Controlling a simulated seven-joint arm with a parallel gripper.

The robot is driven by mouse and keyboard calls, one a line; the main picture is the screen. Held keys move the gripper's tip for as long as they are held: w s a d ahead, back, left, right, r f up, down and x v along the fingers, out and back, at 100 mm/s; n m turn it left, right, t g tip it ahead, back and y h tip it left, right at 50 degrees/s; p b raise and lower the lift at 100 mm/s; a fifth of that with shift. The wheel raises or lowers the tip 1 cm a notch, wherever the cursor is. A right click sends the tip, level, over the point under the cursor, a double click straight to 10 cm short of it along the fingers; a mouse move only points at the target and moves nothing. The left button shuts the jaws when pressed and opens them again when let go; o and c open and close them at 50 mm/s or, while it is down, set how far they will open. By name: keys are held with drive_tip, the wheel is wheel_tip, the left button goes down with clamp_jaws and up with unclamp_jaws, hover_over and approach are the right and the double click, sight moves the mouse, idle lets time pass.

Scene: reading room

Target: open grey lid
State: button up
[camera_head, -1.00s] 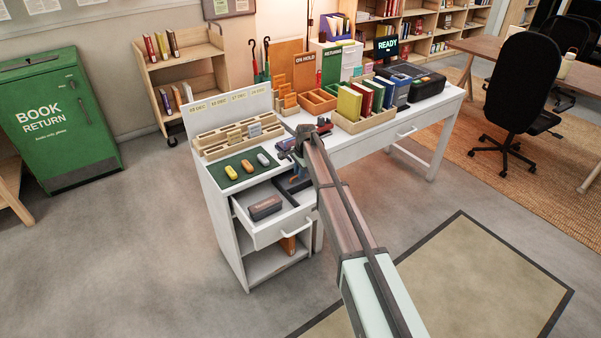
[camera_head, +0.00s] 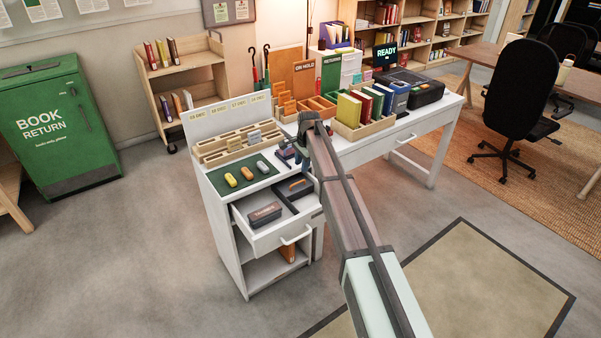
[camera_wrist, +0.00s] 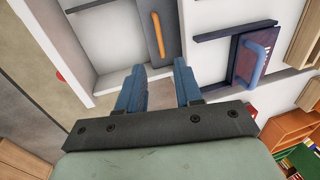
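A dark grey lid with an orange bar handle (camera_wrist: 157,35) shows at the top of the wrist view. The grey lid (camera_wrist: 172,32) lies flat and looks shut. In the head view the lid (camera_head: 290,191) is at the back right of the pulled-out white drawer (camera_head: 268,238). My gripper (camera_wrist: 158,70) is open, its two blue fingers apart with nothing between them. The fingertips appear just short of the lid in the wrist view; the height gap cannot be told.
A brown-grey case (camera_head: 264,214) lies in the drawer's front left. On the counter above, a green mat (camera_head: 240,173) holds small coloured items, and a purple-blue piece with a blue handle (camera_wrist: 250,62) lies beside it. A book crate (camera_head: 366,130) stands to the right.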

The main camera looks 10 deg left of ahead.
drive_tip(key=shift+s+d+r, duration=0.15)
drive_tip(key=shift+d+r, duration=0.05)
drive_tip(key=shift+r, duration=1)
drive_tip(key=shift+s+d+r, duration=0.15)
drive_tip(key=shift+r, duration=1)
drive_tip(key=s+d+f+g+y, duration=0.1)
drive_tip(key=d+f, duration=0.6)
drive_tip(key=d, duration=0.2)
drive_tip(key=s+d+f, duration=0.1)
drive_tip(key=d+f, duration=0.5)
drive_tip(key=d, duration=0.4)
drive_tip(key=s+d+f+g, duration=0.1)
drive_tip(key=s+d+f, duration=0.3)
drive_tip(key=s+f, duration=0.6)
drive_tip(key=s+d+f+n+g+h, duration=0.1)
drive_tip(key=s+d+f+n+g, duration=0.15)
drive_tip(key=s+f, duration=0.85)
drive_tip(key=s+d+f+n+g, duration=0.15)
drive_tip(key=s+d+f, duration=0.35)
drive_tip(key=s, duration=1)
drive_tip(key=s+d+f+n+g, duration=0.1)
drive_tip(key=s+f+n, duration=0.1)
drive_tip(key=s, duration=1.2)
drive_tip(key=s+d+f+n+g+h, duration=0.1)
drive_tip(key=s+d+f+n, duration=0.1)
drive_tip(key=s, duration=1.3)
drive_tip(key=shift+f+n+h, duration=0.3)
drive_tip(key=shift+n, duration=0.2)
